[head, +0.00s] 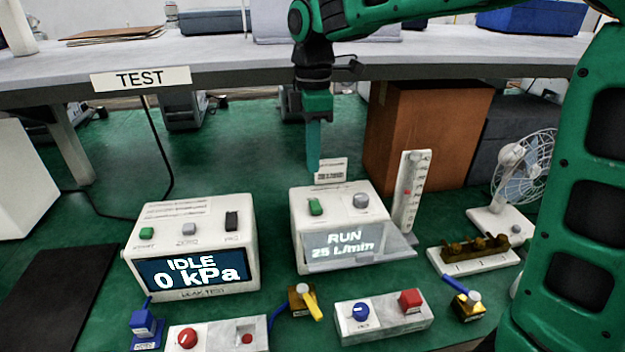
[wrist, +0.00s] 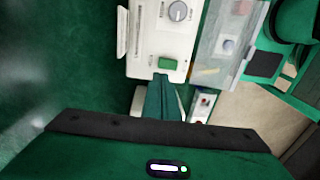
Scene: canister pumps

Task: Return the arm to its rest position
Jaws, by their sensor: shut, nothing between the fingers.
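My green arm (head: 385,14) reaches in from the right in the head view, and its wrist hangs down over the bench. My gripper (head: 313,165) points straight down with its fingers together and empty, just above and behind the flow unit's top. The white flow unit (head: 298,234) shows "RUN 25 L/min" and has a green button (head: 316,207) and a grey knob (head: 361,201) on top. In the wrist view the gripper fingers (wrist: 163,85) appear close to the green button (wrist: 168,64). I cannot tell whether they touch it.
A leak tester (head: 245,225) reading "IDLE 0 kPa" stands left. A flow tube (head: 408,190), brown box (head: 425,135) and fan (head: 520,175) stand right. Valves and a control box (head: 384,318) lie in front. A grey shelf (head: 225,58) crosses behind the wrist.

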